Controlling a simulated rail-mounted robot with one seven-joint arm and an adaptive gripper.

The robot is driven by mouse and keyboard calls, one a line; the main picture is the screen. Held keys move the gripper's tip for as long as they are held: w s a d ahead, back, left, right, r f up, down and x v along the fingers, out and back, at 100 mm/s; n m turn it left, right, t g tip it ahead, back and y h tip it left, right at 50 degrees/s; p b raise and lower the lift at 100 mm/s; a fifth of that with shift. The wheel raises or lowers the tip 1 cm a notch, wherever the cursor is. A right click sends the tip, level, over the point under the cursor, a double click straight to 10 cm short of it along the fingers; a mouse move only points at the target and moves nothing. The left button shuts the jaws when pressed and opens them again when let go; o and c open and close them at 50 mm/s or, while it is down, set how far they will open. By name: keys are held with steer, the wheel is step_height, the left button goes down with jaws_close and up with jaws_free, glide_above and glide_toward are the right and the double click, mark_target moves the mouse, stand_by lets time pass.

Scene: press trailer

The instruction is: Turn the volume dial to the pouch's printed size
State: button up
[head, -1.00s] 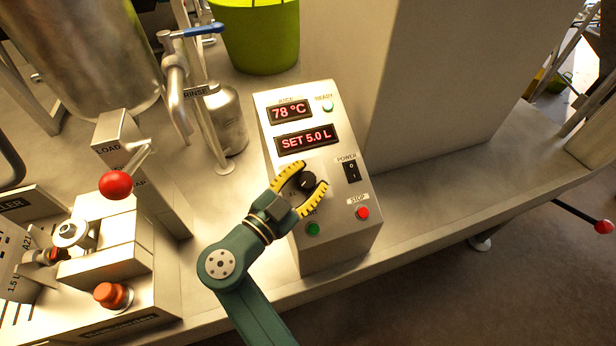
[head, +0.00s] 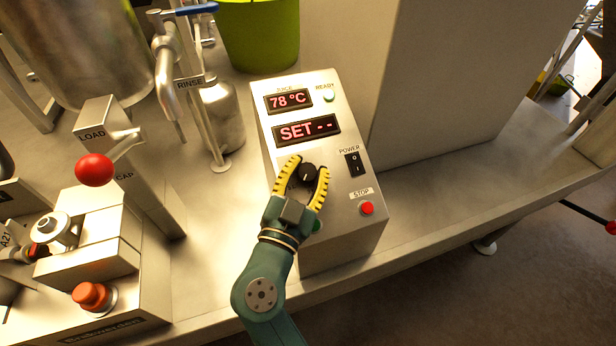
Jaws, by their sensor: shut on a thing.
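The black volume dial (head: 308,174) sits on the sloped face of the control box (head: 340,215), with a pale pointer mark on it. My gripper (head: 304,172) has its yellow ribbed fingers on either side of the dial and is shut on it. The fingers come from below in the picture. The set display (head: 307,130) above the dial reads "SET - -". A silvery thing that may be the pouch (head: 8,262) is cut off at the left edge; no size can be read on it now.
The juice display (head: 290,101) reads 78 °C. The power switch (head: 352,164) and red stop button (head: 367,208) are right of the dial. A red-knobbed lever (head: 94,170) stands left.

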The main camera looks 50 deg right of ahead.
steer(key=shift+f+n+t+y+b, duration=0.15)
steer(key=shift+n+t+y+b, duration=0.4)
steer(key=shift+n+t, duration=0.7)
steer(key=shift+t, duration=0.25)
steer(key=o, duration=1.2)
steer(key=shift+o, duration=0.2)
steer(key=shift+a, duration=0.1)
steer(key=v, duration=1.1)
steer(key=shift+s+a, duration=0.25)
steer(key=shift+a, duration=0.05)
